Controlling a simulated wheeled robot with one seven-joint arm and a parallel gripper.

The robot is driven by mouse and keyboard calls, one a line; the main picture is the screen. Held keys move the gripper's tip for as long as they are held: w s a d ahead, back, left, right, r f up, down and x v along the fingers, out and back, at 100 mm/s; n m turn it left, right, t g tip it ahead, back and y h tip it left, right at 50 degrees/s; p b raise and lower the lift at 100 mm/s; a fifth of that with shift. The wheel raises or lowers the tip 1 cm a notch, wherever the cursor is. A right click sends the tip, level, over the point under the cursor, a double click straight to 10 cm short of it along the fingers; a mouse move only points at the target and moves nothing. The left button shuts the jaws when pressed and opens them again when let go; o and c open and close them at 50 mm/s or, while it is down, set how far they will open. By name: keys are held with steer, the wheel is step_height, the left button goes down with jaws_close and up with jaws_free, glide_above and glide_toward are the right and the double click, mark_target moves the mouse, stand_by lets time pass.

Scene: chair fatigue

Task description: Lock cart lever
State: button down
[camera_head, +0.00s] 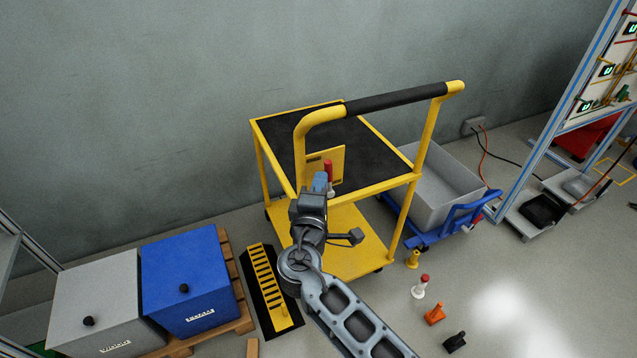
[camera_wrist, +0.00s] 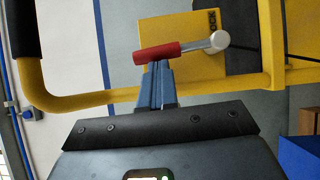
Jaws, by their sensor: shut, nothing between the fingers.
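The lever has a red grip (camera_head: 328,168) and sits at a yellow plate (camera_head: 340,160) on the cart's handle end. In the head view the red grip points up from its pale hub. The wrist view shows the red grip (camera_wrist: 157,53) and the silver hub (camera_wrist: 217,42). My gripper (camera_head: 321,180) is shut and empty, its blue fingertips (camera_wrist: 156,68) right at the red grip; I cannot tell whether they touch it.
A blue box (camera_head: 187,280) and a grey box (camera_head: 105,305) stand on a pallet at left. A yellow-and-black ramp piece (camera_head: 270,290) lies beside the cart. A grey bin (camera_head: 440,185) on a blue trolley stands right. Several small colored posts stand on the floor.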

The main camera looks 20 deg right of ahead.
steer(key=shift+d+r, duration=0.1)
steer(key=shift+d, duration=0.05)
steer(key=shift+d+r+m+g+y+p, duration=0.3)
steer(key=shift+d+m+p, duration=0.2)
steer(key=shift+m+p, duration=0.2)
steer(key=shift+d+r+m+g+y+p, duration=0.2)
steer(key=shift+d+r+m+y+p, duration=0.1)
steer(key=shift+d+m+p, duration=0.25)
steer(key=shift+d+f+m+g+y+p, duration=0.3)
steer(key=shift+d+m+y+p, duration=0.35)
steer(key=shift+d+m+p, duration=0.3)
steer(key=shift+d+f+m+g+y+p, duration=0.2)
steer(key=shift+d+m+g+y+p, duration=0.15)
steer(key=shift+d+m+y+p, duration=0.5)
steer(key=shift+d+f+m+g+y+p, duration=0.3)
steer(key=shift+d+m+y+p, duration=0.25)
steer(key=shift+d+p, duration=0.6)
steer(key=shift+a, duration=0.1)
